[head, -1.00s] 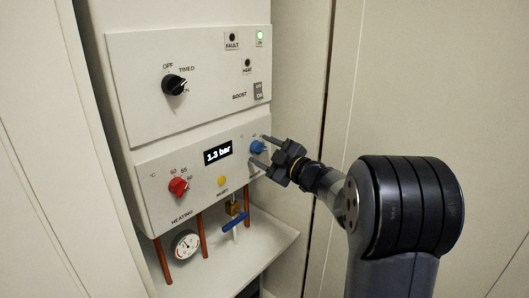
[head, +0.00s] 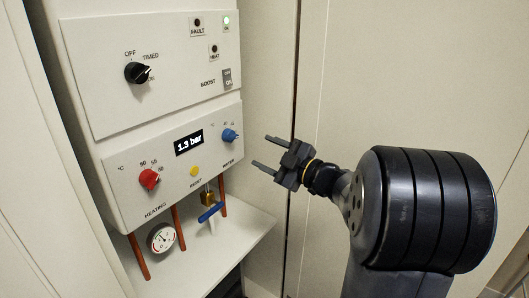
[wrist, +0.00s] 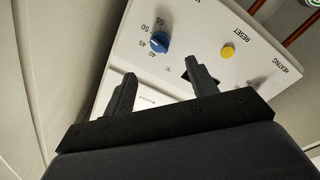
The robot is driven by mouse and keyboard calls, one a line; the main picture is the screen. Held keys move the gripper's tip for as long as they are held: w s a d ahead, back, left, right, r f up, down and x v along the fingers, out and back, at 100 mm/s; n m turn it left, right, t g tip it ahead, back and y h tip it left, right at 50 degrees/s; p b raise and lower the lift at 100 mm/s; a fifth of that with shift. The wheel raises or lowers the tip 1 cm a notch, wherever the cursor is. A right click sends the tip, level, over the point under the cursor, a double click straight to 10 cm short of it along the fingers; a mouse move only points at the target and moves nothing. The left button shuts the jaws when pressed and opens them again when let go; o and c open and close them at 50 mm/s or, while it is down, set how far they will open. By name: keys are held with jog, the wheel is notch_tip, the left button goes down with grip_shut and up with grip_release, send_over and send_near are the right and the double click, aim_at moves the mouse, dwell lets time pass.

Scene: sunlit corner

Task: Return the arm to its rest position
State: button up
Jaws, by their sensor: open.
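My gripper (head: 268,153) is open and empty in the head view. It hangs in the air to the right of the boiler's control panel (head: 117,177), apart from it. Its two fingers point left towards the blue water knob (head: 229,135), with a clear gap between. In the wrist view the open fingers (wrist: 160,88) show in front of the panel, with the blue knob (wrist: 159,41) beyond them. The yellow reset button (wrist: 227,52) also shows there. Nothing is between the fingers.
Below are copper pipes, a gauge (head: 161,238) and a blue-handled valve (head: 211,212) above a white shelf (head: 222,246). Plain wall panels stand behind.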

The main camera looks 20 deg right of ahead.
aim_at(235, 138)
jog(key=p+x, duration=0.1)
jog(key=x, duration=1)
jog(key=shift+s, duration=0.1)
